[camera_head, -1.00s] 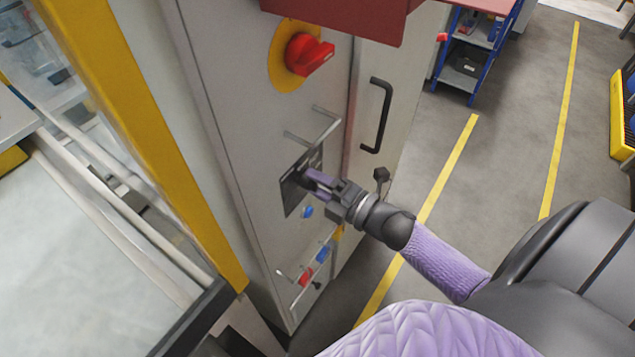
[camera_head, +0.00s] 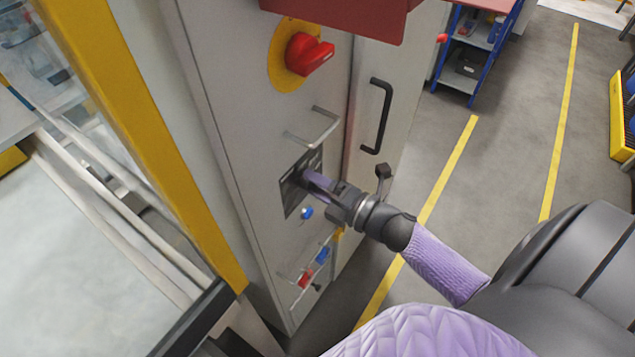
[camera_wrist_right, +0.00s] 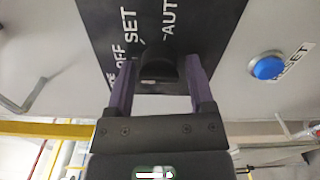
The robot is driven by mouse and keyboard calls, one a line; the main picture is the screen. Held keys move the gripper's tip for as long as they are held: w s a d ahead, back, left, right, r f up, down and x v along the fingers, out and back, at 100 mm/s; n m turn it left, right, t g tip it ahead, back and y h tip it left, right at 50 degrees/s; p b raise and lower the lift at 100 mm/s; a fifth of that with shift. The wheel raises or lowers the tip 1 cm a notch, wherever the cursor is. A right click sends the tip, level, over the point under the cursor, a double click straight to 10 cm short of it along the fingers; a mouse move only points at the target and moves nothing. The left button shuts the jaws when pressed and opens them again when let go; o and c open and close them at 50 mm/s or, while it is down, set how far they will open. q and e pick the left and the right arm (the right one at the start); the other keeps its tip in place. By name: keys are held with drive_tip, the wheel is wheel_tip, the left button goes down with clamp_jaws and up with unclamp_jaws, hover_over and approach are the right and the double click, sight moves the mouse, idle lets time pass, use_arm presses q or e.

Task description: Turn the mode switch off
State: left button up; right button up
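The mode switch (camera_wrist_right: 160,66) is a black knob on a black plate (camera_wrist_right: 215,22) with white lettering; OFF, SET and AUT can be read in the right wrist view. The plate (camera_head: 290,196) also shows on the grey cabinet front in the head view, where my gripper covers the knob. My right gripper (camera_wrist_right: 161,75) has its two purple fingers on either side of the knob, with small gaps showing between them and it. It also shows at the plate in the head view (camera_head: 309,178). Which label the knob points to is unclear. My left gripper is out of view.
A blue button (camera_wrist_right: 267,67) marked RESET sits beside the plate. A metal handle (camera_head: 318,127) juts out above it, below a red rotary switch (camera_head: 308,54). Red and blue parts (camera_head: 314,268) sit lower down. A black door handle (camera_head: 378,115) is to the right.

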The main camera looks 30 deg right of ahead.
drive_tip(key=shift+o, duration=0.6)
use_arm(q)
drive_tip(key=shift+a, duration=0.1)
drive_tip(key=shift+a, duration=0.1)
use_arm(e)
drive_tip(key=v, duration=1)
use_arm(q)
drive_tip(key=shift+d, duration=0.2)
